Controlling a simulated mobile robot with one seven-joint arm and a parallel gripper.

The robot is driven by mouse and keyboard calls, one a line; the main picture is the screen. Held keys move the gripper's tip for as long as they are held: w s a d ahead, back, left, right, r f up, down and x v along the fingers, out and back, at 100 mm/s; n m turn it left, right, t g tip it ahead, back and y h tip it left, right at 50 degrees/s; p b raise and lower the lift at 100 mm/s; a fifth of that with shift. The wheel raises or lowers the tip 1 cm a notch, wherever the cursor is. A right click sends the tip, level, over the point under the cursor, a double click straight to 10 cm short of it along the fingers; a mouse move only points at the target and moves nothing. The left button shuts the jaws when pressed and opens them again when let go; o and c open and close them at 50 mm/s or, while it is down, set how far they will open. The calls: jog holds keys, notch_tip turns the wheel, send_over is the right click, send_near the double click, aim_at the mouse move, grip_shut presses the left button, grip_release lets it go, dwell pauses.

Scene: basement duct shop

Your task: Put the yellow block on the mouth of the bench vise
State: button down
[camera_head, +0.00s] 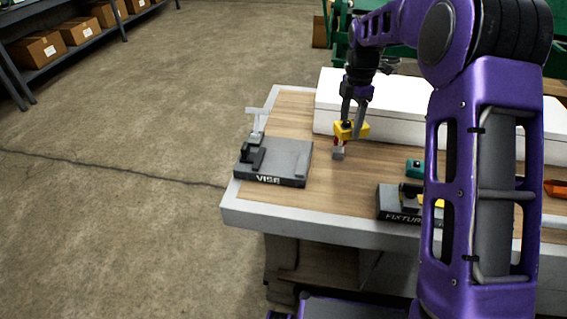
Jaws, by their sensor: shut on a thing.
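The yellow block (357,130) is in my gripper (349,122), which points down and is shut on it. The block is over the wooden bench top, to the right of the bench vise. The bench vise (290,160) is a grey block with a "VISE" label on its front. A dark jaw-like part (251,156) and a light upright handle (256,122) are at its left. The vise mouth is not clear at this size. The exact height of the block above the bench is hard to tell.
A small grey piece (338,154) with red above it shows just below the block. A fixture (392,207) with a teal part (415,168) near it is at right, partly behind my arm. A long white box (326,106) lines the back. Bare bench (290,112) lies behind the vise.

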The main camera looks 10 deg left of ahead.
aim_at(279, 165)
jog(key=s+a+r+n+b, duration=0.1)
jog(key=s+a+n, duration=0.2)
jog(key=a+n, duration=0.4)
jog(key=s+a+r+n+b, duration=0.1)
jog(key=s+a+n, duration=0.3)
jog(key=a, duration=0.6)
jog(key=shift+n, duration=0.8)
jog(key=f, duration=0.5)
jog(key=f+b, duration=0.1)
jog(key=f, duration=0.4)
jog(key=shift+w+a+f, duration=0.1)
jog(key=shift+w+a, duration=0.05)
jog(key=shift+w, duration=0.05)
jog(key=shift+f+b, duration=0.1)
jog(key=shift+b, duration=0.2)
jog(key=shift+c, duration=1.9)
grip_release()
notch_tip(279, 165, up, 12)
jog(key=p, duration=0.2)
